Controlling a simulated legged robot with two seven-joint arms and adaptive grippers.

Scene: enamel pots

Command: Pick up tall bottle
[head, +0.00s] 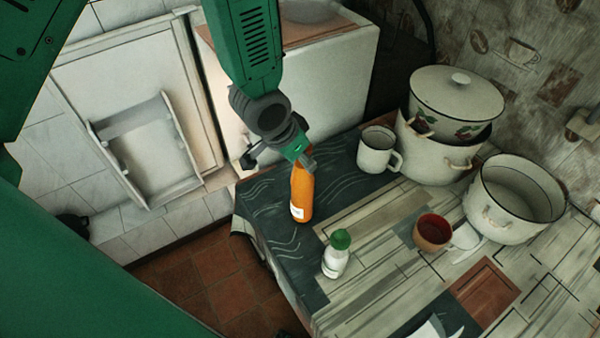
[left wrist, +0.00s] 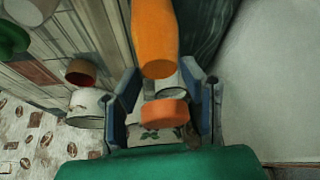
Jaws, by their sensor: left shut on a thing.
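The tall bottle (head: 301,194) is orange with a white label low on its side. In the head view it is near the table's left edge, close to upright, below my left gripper (head: 299,157). The gripper is shut on the bottle's upper end, which its fingers partly hide. In the left wrist view the orange body (left wrist: 155,35) reaches up from the fingers (left wrist: 163,88), and an orange cap (left wrist: 163,113) shows between them. I cannot tell whether its base touches the table. My right gripper is not in view.
A small white bottle with a green cap (head: 336,255) stands in front of it. A white mug (head: 377,152), a lidded pot (head: 455,105), an open pot (head: 512,205) and a red-brown cup (head: 432,233) stand to the right. A white cabinet (head: 320,80) is behind.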

